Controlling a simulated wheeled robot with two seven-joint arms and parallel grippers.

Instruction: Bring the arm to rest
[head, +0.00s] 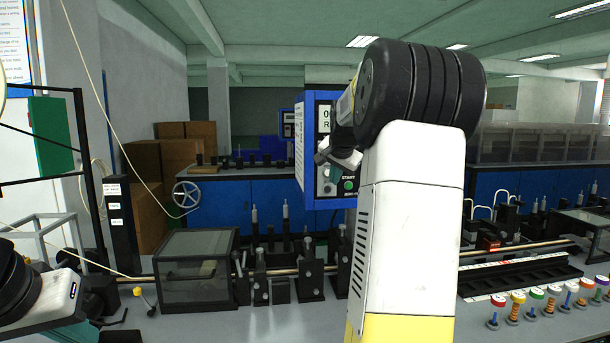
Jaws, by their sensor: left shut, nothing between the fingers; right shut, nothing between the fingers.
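My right arm rises large through the middle of the head view, white with a black ribbed joint and a yellow band. Its gripper (328,160) hangs in front of the blue-framed control panel (308,150), close to the green START button (348,184). It is shut and empty; whether it touches the panel cannot be told. My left arm shows at the lower left corner. Its gripper (116,321) is low over the grey bench (215,328), left of the dark glass-topped box (197,268), shut and empty. Much of the bench is hidden behind my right arm.
A copper-coloured rod (285,271) runs along the bench through black stands (312,275). Several coloured spools (516,306) stand at the right, near a long black tray (520,275). A black post (122,225) and thin cable (150,185) are at the left.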

